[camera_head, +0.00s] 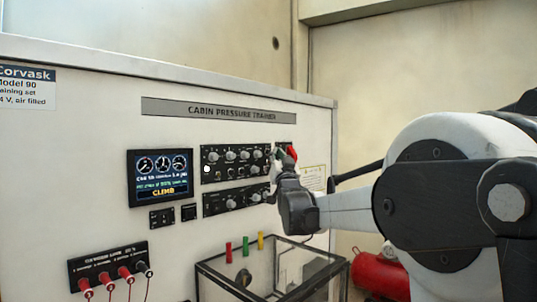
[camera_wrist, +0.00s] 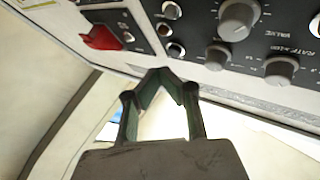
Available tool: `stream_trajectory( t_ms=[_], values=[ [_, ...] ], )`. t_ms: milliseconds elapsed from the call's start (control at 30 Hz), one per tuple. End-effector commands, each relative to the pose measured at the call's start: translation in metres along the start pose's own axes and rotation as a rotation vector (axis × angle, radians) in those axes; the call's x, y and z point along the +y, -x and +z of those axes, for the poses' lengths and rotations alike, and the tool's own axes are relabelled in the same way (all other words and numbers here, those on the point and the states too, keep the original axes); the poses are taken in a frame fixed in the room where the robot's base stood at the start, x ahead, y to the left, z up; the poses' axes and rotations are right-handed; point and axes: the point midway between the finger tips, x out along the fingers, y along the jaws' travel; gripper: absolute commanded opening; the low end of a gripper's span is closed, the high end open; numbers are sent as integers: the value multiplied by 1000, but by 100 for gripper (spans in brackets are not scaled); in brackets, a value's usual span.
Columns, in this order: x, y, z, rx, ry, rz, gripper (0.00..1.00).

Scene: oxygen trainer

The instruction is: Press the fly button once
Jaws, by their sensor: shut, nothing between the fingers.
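No label reading "fly" is legible, so I cannot tell which control is the fly button. A column of small round buttons or lamps (camera_wrist: 176,50) shows in the wrist view, between a red guarded switch (camera_wrist: 103,38) and grey knobs (camera_wrist: 238,18). My gripper (camera_wrist: 162,73) is shut and empty, its fingertips just below these small round controls in the picture. Whether the tips touch the panel is unclear. In the head view my gripper (camera_head: 278,160) is at the right end of the upper knob panel (camera_head: 232,163), covering part of it, beside the red switch (camera_head: 291,153).
A screen (camera_head: 160,177) left of the knobs reads CLIMB. A lower knob panel (camera_head: 235,199) and small switches (camera_head: 161,217) sit beneath. A clear box (camera_head: 270,268) projects in front below. Red connectors (camera_head: 106,278) are at lower left; a red cylinder (camera_head: 380,275) is at right.

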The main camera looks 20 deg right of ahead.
Motion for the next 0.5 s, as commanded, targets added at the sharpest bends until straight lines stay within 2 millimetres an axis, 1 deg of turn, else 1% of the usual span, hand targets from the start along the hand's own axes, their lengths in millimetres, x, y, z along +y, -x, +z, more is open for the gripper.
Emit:
stream_trajectory(
  t_ms=[300, 500],
  values=[
    [15, 20, -14, 0, 0, 2, 0],
    [21, 28, -20, 0, 0, 1, 0]
  ],
)
